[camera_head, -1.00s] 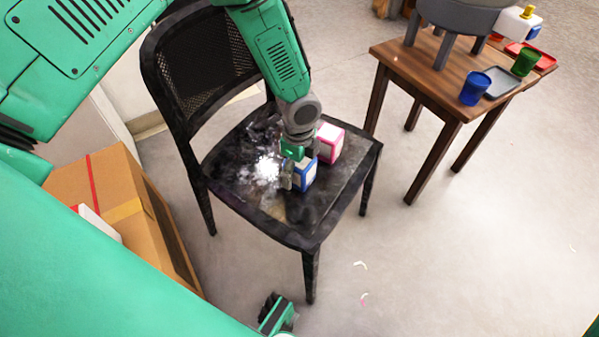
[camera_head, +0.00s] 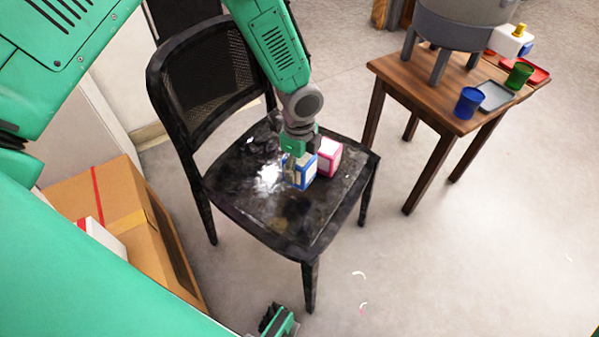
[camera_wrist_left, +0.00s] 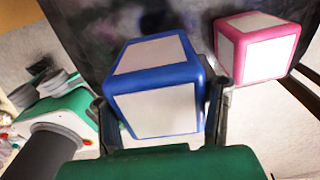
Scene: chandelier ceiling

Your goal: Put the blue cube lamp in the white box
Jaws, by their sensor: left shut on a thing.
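The blue cube lamp (camera_head: 304,176), blue-edged with white faces, is over the black chair's seat. My left gripper (camera_head: 300,166) is shut on it from above. In the left wrist view the blue cube lamp (camera_wrist_left: 158,88) sits between the two dark fingers of the left gripper (camera_wrist_left: 160,115). A dark patch on the seat below it suggests it hangs slightly above the seat. A white object with a red edge (camera_head: 103,238), perhaps the white box, shows partly by a cardboard box at the left; my arm hides part of it.
A pink cube (camera_head: 328,156) stands on the chair (camera_head: 245,205) close beside the blue one; it also shows in the wrist view (camera_wrist_left: 257,47). The cardboard box (camera_head: 125,205) is left of the chair. A wooden table (camera_head: 425,95) with cups and trays is at the upper right.

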